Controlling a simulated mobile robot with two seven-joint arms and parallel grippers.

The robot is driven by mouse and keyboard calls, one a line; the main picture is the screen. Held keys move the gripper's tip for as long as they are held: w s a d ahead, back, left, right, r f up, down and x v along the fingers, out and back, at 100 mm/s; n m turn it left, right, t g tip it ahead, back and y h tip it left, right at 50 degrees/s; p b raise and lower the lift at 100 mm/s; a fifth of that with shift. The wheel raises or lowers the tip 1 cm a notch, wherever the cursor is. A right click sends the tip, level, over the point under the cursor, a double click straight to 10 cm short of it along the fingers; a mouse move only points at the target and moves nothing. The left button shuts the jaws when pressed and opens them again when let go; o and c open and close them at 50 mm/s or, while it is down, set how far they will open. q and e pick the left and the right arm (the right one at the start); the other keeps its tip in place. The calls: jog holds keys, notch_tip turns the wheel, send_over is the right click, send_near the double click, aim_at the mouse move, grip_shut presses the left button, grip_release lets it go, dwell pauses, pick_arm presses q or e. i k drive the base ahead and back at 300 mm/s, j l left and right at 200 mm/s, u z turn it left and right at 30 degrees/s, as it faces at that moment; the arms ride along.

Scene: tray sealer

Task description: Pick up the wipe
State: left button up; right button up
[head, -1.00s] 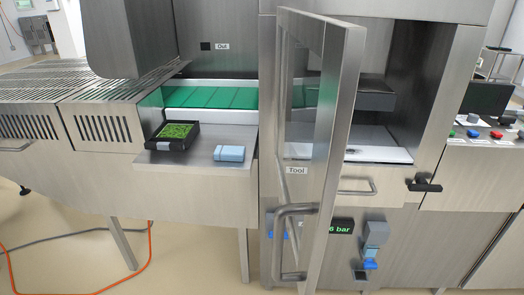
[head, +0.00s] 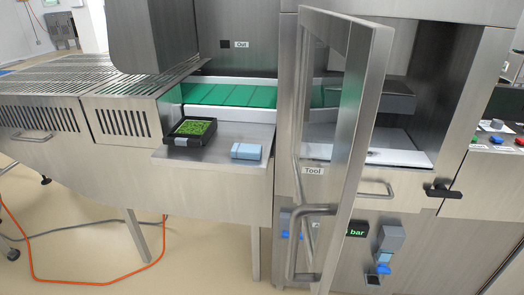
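The wipe is most likely the small light-blue folded block (head: 246,151) lying on the steel side shelf (head: 218,165), near the shelf's right end. A black tray of green food (head: 190,131) sits to its left on the same shelf, with a gap between them. Neither of my grippers shows in the head view.
The glass door (head: 335,150) of the tool chamber stands open toward me, just right of the shelf. A green conveyor belt (head: 228,95) runs behind the shelf. An orange hose (head: 90,280) and grey cable lie on the floor at left.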

aim_at(251, 152)
jog(key=j+z, duration=0.1)
jog(key=z, duration=0.95)
jog(key=j+z, duration=0.6)
jog(key=z, duration=0.2)
jog(key=k+j+z, duration=0.1)
jog(key=j+z, duration=0.15)
jog(key=k+j+z, duration=0.2)
jog(key=j, duration=0.25)
jog(key=k+j+z, duration=0.1)
jog(key=j, duration=0.25)
jog(key=k+j+z, duration=0.1)
jog(key=k+j, duration=0.15)
jog(key=j, duration=0.1)
